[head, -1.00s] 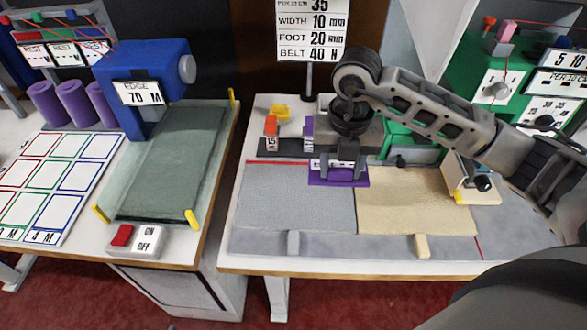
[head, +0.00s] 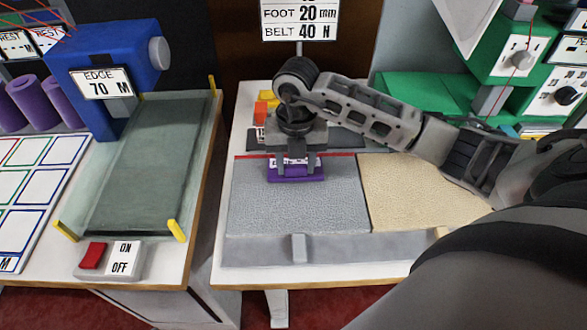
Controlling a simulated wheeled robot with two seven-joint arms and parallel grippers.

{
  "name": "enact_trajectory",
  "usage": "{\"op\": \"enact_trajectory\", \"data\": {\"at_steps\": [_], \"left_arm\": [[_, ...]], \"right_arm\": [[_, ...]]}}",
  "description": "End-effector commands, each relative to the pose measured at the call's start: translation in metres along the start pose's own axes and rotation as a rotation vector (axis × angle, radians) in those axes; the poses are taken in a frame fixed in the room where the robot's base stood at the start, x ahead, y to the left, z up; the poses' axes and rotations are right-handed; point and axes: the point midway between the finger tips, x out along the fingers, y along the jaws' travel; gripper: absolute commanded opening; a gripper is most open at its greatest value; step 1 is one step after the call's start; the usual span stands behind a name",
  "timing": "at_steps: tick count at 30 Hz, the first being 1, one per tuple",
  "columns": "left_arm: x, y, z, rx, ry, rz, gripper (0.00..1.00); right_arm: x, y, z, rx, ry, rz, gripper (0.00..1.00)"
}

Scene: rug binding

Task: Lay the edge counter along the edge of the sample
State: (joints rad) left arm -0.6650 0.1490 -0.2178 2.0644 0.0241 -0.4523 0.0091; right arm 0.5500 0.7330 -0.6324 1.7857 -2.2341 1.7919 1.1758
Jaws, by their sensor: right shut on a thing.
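A purple block with a white label (head: 296,176), which I take to be the edge counter, is between the fingers of my right gripper (head: 292,162). The gripper points down and is shut on it. The block overlaps the far edge of the grey sample (head: 300,205), by the red line (head: 345,155) there. Its long side runs roughly along that line. I cannot tell whether it touches the sample. A beige sample (head: 415,190) lies against the grey one on the right. My left gripper is not in view.
A blue machine labelled EDGE 70 M (head: 100,60) stands over a green belt (head: 145,165) on the left table, with an ON/OFF box (head: 125,262) in front. Orange (head: 259,117) and yellow (head: 270,97) pieces stand behind my gripper. Green machines (head: 425,95) stand at the back right.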

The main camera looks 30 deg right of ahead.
Motion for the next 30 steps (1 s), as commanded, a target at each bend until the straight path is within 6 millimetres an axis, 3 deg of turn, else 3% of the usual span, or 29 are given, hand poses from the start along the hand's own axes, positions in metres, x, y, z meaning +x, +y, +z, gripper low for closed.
{"op": "enact_trajectory", "data": {"at_steps": [1, 12, 13, 15, 23, 30], "left_arm": [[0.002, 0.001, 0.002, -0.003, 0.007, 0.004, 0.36], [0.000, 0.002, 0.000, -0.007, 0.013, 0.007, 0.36], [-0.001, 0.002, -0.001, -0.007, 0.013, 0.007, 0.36], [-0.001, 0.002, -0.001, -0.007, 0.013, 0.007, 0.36], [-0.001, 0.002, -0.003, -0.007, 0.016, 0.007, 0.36], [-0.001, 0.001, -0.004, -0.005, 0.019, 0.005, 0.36]], "right_arm": [[0.007, 0.000, 0.001, 0.000, -0.001, 0.001, 0.21], [0.008, 0.000, 0.001, 0.000, -0.002, 0.001, 0.21], [0.007, 0.000, 0.001, 0.000, -0.002, 0.001, 0.53], [0.007, 0.000, 0.001, 0.000, -0.002, 0.001, 0.67], [0.006, 0.000, 0.001, 0.000, -0.002, 0.001, 0.67], [-0.021, 0.000, 0.002, -0.001, -0.007, 0.002, 0.67]]}}
